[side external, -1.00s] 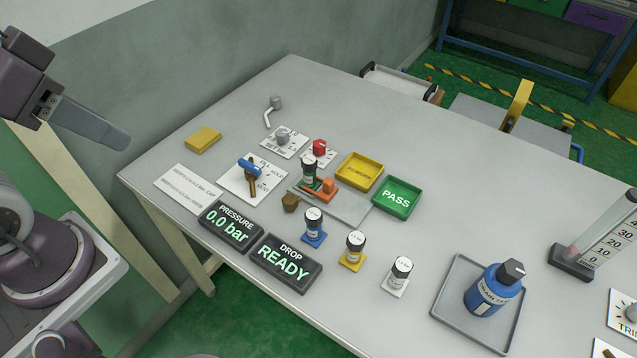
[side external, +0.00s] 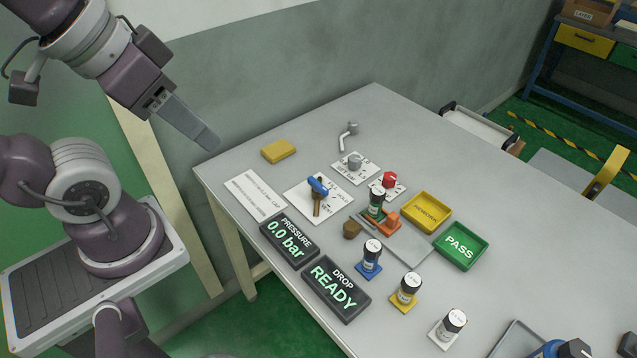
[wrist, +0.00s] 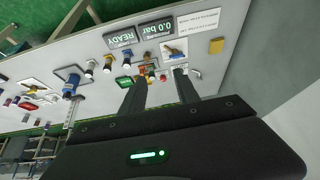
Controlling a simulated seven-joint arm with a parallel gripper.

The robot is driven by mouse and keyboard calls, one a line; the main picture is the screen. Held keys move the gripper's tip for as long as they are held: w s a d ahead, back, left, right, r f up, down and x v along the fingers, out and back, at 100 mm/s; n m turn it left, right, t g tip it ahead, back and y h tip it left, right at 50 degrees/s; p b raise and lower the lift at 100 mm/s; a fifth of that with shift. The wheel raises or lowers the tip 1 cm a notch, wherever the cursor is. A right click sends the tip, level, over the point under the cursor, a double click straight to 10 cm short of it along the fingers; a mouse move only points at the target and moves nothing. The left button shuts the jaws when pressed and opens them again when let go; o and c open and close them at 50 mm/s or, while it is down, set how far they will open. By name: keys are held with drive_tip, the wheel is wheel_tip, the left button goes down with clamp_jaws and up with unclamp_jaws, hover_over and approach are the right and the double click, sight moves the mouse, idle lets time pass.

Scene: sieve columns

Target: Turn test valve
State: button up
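My gripper (side external: 210,141) is above and left of the table's far left corner in the side view, well apart from the valve. In the wrist view my two fingers (wrist: 158,78) are spread with nothing between them. The pressure display (side external: 288,242) reads 0.0 bar, and the drop display (side external: 336,288) reads READY.
A yellow block (side external: 278,150) lies near the valve. A grey knob (side external: 354,162), a red knob (side external: 389,180) and a green column in an orange holder (side external: 376,205) stand to the right. Blue, yellow and white-based columns line the front. Yellow and green PASS (side external: 461,246) trays lie farther right.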

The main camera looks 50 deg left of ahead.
drive_tip(key=w+a+f+m+g+y, duration=0.25)
drive_tip(key=w+m, duration=0.35)
drive_tip(key=w, duration=0.4)
drive_tip(key=m+g+h, duration=0.2)
drive_tip(key=m+g, duration=0.1)
drive_tip(key=m, duration=0.9)
hover_over(318, 183)
wheel_tip(318, 183, down, 21)
drive_tip(key=shift+s+f, duration=0.1)
drive_tip(key=shift+h, duration=0.25)
wheel_tip(318, 183, down, 8)
drive_tip(key=shift+r, duration=0.15)
clamp_jaws()
